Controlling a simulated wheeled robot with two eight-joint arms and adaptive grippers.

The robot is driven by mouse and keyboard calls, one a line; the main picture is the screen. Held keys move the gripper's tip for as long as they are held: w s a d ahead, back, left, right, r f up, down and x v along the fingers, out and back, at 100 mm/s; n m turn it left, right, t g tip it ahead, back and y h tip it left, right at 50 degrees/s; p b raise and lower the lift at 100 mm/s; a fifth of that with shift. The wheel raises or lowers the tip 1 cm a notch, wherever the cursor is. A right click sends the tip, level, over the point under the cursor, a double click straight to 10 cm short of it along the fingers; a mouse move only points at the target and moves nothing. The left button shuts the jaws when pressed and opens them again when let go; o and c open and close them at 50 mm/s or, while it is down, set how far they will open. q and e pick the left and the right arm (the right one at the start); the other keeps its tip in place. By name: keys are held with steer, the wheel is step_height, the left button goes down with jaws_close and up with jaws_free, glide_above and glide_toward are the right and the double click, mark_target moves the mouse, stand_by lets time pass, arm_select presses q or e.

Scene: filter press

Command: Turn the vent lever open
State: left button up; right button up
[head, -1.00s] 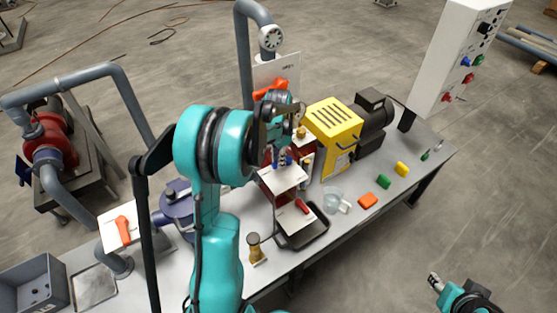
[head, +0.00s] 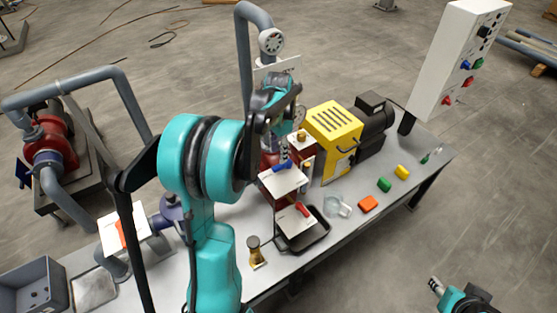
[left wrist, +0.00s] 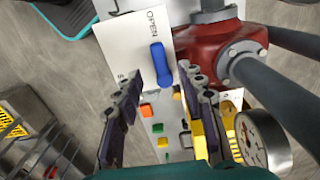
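A blue lever (head: 283,168) sits on a white plate (head: 287,182) in the middle of the bench. In the left wrist view the blue lever (left wrist: 160,62) lies along the plate (left wrist: 125,42), pointing roughly toward the word OPEN. My left gripper (head: 284,152) is just above and behind the lever in the head view. In the left wrist view its two fingers (left wrist: 164,82) are spread, with the lever's lower end near the gap between the tips; I cannot tell whether they touch. My right gripper (head: 435,286) is at the lower right, away from the bench, its opening unclear.
A red lever (head: 302,210) is on a lower plate above a black tray (head: 310,244). A yellow machine (head: 333,125) stands right of the lever. A pressure gauge (left wrist: 262,140) and red valve body (left wrist: 205,55) are close to my left gripper. The bench front right holds small coloured blocks.

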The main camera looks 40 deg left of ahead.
mark_target(278, 166)
arm_select(q)
step_height(278, 166, up, 6)
steer(key=shift+f, duration=0.1)
stand_by(0.5)
steer(key=s+d+f+n+t+b, duration=0.2)
steer(key=s+d+f+t+b, duration=0.1)
steer(key=s+d, duration=0.5)
steer(key=s+d+f+n+t+b, duration=0.2)
steer(key=s+d+f+t+b, duration=0.2)
steer(key=s+d, duration=0.5)
steer(key=d+f, duration=0.1)
steer(key=d, duration=0.2)
steer(key=shift+d+f+n, duration=0.15)
steer(key=shift+f+n, duration=0.05)
steer(key=shift+n, duration=0.1)
